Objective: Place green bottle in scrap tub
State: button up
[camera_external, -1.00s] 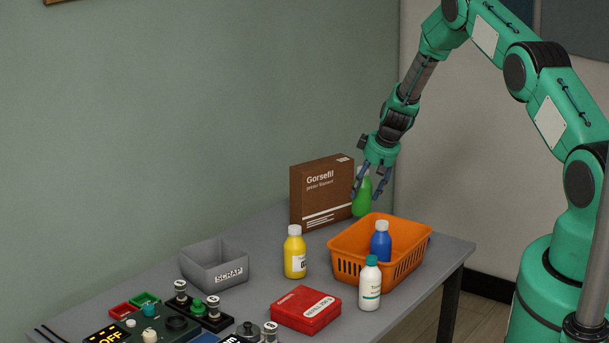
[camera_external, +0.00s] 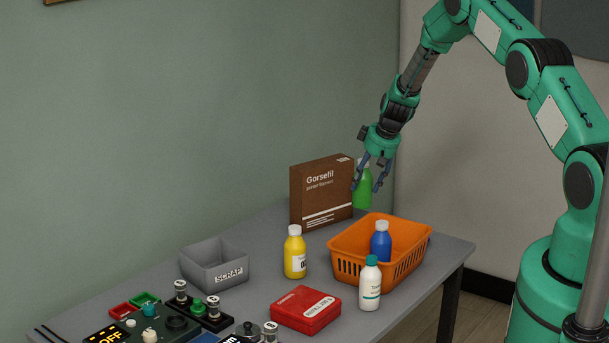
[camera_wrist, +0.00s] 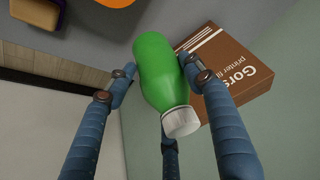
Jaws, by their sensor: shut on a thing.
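The green bottle (camera_external: 363,190) with a white cap is held by my gripper (camera_external: 369,184) behind the orange basket, beside the brown box. In the wrist view the green bottle (camera_wrist: 158,72) lies between my blue fingers, with its white cap (camera_wrist: 181,121) toward the camera. My gripper is shut on it. The bottle appears raised a little above the table. The grey scrap tub (camera_external: 213,276), marked SCRAP, stands at the left of the table; the part of its inside that shows looks empty.
The brown Gorsefil box (camera_external: 320,193) stands close left of the bottle. The orange basket (camera_external: 407,262) holds a blue bottle (camera_external: 381,242). A yellow bottle (camera_external: 295,254), white bottle (camera_external: 370,285) and red case (camera_external: 306,309) stand nearer. Electronics sit at the front left.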

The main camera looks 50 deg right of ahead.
jog(key=w+a+b, duration=0.4)
jog(key=w+a, duration=0.1)
jog(key=a, duration=1.1)
jog(key=w+a+b, duration=0.4)
jog(key=w+a, duration=0.2)
jog(key=a, duration=1)
jog(key=w+a+b, duration=0.5)
jog(key=w+a, duration=0.1)
jog(key=a, duration=1)
jog(key=shift+w+r, duration=0.15)
jog(key=shift+r, duration=0.25)
notch_tip(320, 180, down, 6)
jog(key=shift+b, duration=0.3)
jog(key=shift+d+f, duration=0.1)
jog(key=shift+f, duration=0.05)
jog(key=shift+f, duration=1.85)
jog(key=shift+f+b, duration=0.1)
jog(key=shift+b, duration=0.2)
